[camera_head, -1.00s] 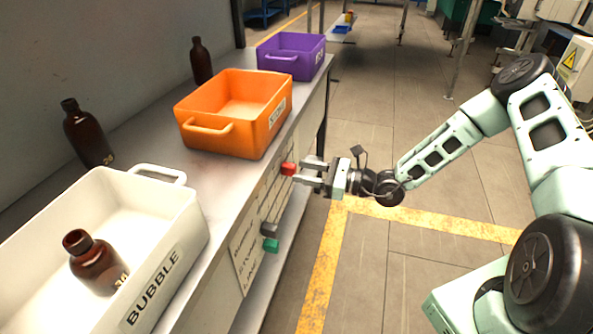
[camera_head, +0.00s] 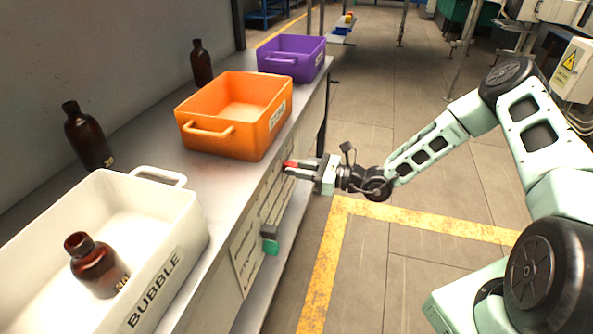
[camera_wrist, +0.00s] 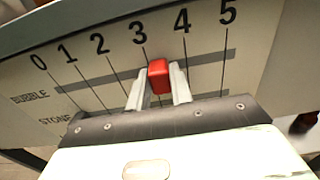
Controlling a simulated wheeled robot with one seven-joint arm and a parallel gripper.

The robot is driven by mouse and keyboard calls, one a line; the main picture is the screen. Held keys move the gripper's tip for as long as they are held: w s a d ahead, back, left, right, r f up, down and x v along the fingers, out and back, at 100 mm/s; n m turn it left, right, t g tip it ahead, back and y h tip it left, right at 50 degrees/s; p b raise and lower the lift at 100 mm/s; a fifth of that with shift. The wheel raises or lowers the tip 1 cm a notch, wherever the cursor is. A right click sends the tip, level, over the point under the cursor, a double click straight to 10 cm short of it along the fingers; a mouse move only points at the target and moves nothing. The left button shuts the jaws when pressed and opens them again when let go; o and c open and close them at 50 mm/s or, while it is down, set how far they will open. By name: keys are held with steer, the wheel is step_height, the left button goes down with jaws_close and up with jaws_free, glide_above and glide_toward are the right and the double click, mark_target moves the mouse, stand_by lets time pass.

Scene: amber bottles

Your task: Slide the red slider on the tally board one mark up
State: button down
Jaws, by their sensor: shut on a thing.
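The red slider (camera_wrist: 159,76) sits on the upper slot of the tally board (camera_wrist: 262,62), in the row labelled BUBBLE. In the wrist view it lies at about the line of mark 3, left of mark 4. My gripper (camera_wrist: 160,88) is shut on it, one finger on each side. In the head view, my gripper (camera_head: 289,168) reaches the board (camera_head: 246,258) on the bench's front side, and only a bit of the red slider (camera_head: 291,163) shows between the fingers. The slider's lower part is hidden.
A green slider (camera_head: 271,247) and a dark grey one show lower on the board. On the bench stand a white BUBBLE bin (camera_head: 190,222), an orange bin (camera_head: 240,142), a purple bin (camera_head: 300,70) and amber bottles (camera_head: 88,135). The floor beside the bench is clear.

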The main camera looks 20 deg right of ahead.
mark_target(287, 157)
steer(key=w+d, duration=0.2)
steer(key=w, duration=0.1)
steer(key=c, duration=1.2)
jaws_free()
steer(key=shift+c, duration=0.2)
steer(key=shift+s, duration=0.1)
steer(key=shift+d, duration=0.1)
steer(key=v, duration=1.7)
steer(key=shift+p, duration=0.4)
steer(key=shift+s+d, duration=0.1)
